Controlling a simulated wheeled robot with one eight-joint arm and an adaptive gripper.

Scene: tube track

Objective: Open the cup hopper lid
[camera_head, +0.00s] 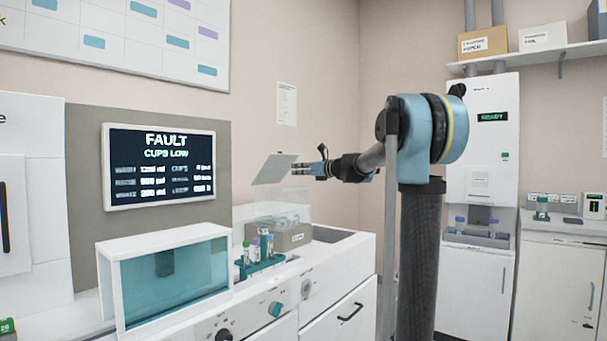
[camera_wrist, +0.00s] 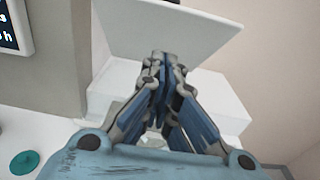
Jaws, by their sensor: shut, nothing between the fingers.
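The cup hopper lid (camera_head: 274,169) is a pale flat panel that stands raised and tilted above a clear-walled box, which looks like the hopper (camera_head: 283,202). In the wrist view the lid (camera_wrist: 185,28) leans up just beyond my fingertips. My gripper (camera_head: 298,169) is at the lid's right edge in the head view, with its fingers together and nothing between them. In the wrist view my gripper (camera_wrist: 162,62) shows blue fingers pressed together in front of the lid; I cannot tell whether they touch it. The fingers hide part of the hopper.
A teal-windowed case (camera_head: 170,280) stands to the left. A wall screen (camera_head: 160,165) reads "FAULT CUPS LOW". The air right of my gripper's arm is fairly clear.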

